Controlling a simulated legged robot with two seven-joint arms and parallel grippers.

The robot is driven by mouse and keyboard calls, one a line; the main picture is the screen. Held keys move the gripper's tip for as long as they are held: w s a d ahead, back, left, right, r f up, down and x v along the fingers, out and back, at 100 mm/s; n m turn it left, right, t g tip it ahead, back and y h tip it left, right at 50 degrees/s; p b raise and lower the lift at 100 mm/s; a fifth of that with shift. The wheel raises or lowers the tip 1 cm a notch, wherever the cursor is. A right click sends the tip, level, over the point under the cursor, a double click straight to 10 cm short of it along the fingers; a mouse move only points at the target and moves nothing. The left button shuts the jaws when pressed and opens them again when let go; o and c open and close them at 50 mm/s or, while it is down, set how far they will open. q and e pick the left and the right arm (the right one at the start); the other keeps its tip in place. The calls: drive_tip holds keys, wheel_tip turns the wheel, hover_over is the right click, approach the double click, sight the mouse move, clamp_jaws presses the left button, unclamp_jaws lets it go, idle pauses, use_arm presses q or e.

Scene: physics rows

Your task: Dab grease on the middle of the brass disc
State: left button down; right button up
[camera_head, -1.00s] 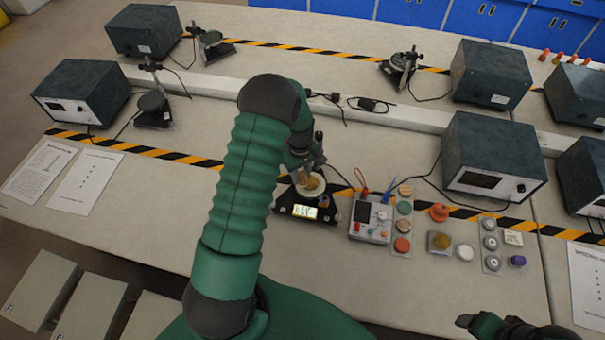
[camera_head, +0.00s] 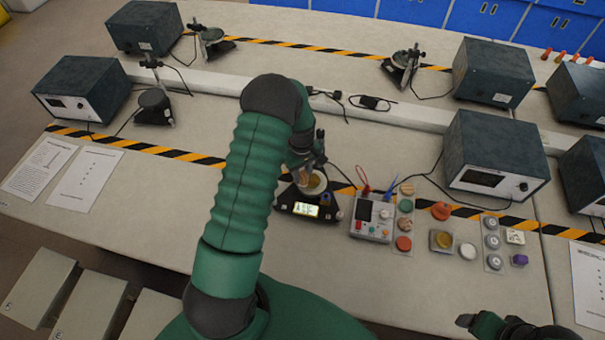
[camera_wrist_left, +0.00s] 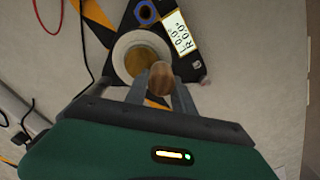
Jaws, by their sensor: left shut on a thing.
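The brass disc (camera_wrist_left: 143,58) lies on a round white plate (camera_wrist_left: 124,44) of a black stand with a lit display. My left gripper (camera_wrist_left: 160,92) is shut on a brown, wood-like rod (camera_wrist_left: 160,76), seen nearly end-on. The rod's end overlaps the disc's lower right edge in the wrist view; I cannot tell whether it touches. In the head view the left gripper (camera_head: 304,160) is partly hidden by my arm. An open tub with yellowish content (camera_head: 442,240), perhaps the grease, stands at right. My right gripper (camera_head: 466,321) is at the lower right.
A small meter with leads (camera_head: 372,218) stands right of the stand (camera_head: 305,210), beside a strip of coloured discs (camera_head: 404,226). A white lid (camera_head: 468,251) lies by the tub. A large grey box (camera_head: 492,160) stands behind.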

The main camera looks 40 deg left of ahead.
use_arm(q)
drive_tip(key=shift+f, duration=0.3)
drive_tip(key=shift+w+d, duration=0.1)
